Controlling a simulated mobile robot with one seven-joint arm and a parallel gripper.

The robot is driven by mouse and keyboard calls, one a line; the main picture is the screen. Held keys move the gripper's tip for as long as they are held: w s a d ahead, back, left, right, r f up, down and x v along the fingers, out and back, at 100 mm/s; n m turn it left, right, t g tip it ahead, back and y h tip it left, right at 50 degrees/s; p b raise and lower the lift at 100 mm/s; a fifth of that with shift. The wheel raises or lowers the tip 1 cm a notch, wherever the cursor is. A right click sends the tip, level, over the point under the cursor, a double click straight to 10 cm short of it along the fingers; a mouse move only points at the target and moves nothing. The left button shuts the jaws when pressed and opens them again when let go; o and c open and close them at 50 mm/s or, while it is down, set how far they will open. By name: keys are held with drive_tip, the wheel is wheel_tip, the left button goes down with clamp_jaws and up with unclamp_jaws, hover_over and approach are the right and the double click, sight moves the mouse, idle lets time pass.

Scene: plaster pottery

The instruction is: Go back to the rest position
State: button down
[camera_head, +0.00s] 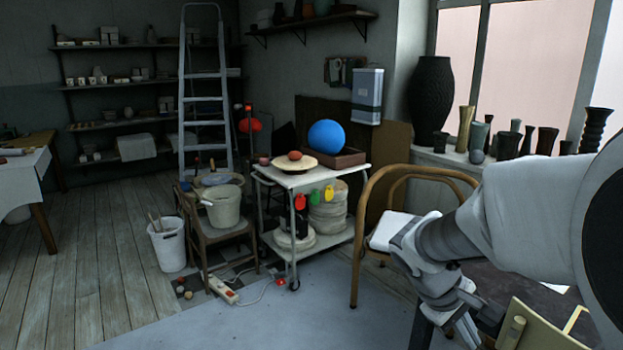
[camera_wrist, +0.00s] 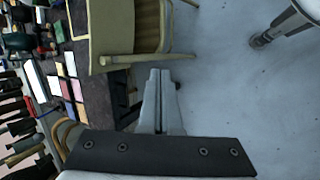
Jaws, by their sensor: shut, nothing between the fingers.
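My gripper (camera_head: 463,328) is at the lower right of the head view, at the end of my pale arm, pointing down. In the wrist view its two fingers (camera_wrist: 160,75) lie side by side, shut, with nothing held. Below them in that view are the grey floor and part of a yellowish chair. The fingertips appear apart from these things, though the distance is hard to tell.
A yellowish chair (camera_wrist: 125,25) is close to my gripper. A bentwood chair (camera_head: 366,215) stands left of my arm. A white trolley (camera_head: 296,181) holds a blue ball (camera_head: 328,136). Vases line the windowsill. The grey floor (camera_head: 300,325) in front is clear.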

drive_tip(key=s+a+r+m+t+y, duration=0.5)
drive_tip(key=s+a+r+y, duration=0.3)
drive_tip(key=s+a, duration=0.45)
wheel_tip(320, 180, up, 18)
drive_tip(key=h+p, duration=0.1)
drive_tip(key=p, duration=1.7)
drive_tip(key=shift+f, duration=0.15)
drive_tip(key=shift+d, duration=0.1)
